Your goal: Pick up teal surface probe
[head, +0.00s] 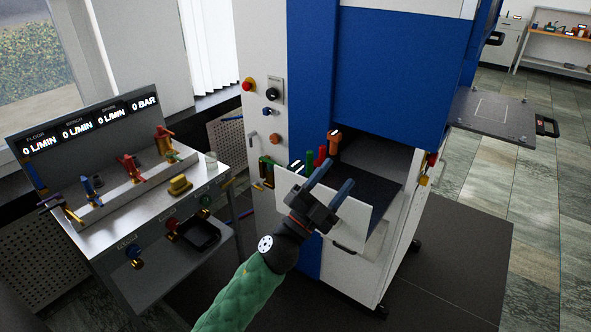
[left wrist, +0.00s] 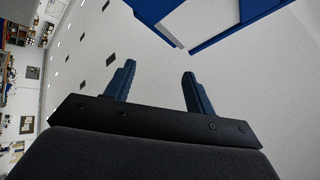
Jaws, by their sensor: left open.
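My left gripper (head: 334,178) is open, with its two blue fingers in front of a white panel (head: 352,216) on the blue and white press. In the left wrist view its fingers (left wrist: 159,72) are apart with nothing between them. Several small coloured handled items stand by the panel's top edge, among them a green one (head: 320,156) and an orange-red one (head: 334,144), just behind the fingers. Another green item (head: 267,170) hangs on the press front to the left. I cannot tell which of these, if any, is the teal surface probe. My right gripper is not in view.
The press (head: 395,60) fills the middle, with a dark open bay behind the panel. A metal bench (head: 130,208) with coloured valves and a readout board (head: 90,130) stands at left. A grey shelf (head: 492,114) juts out at right. The floor at right is clear.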

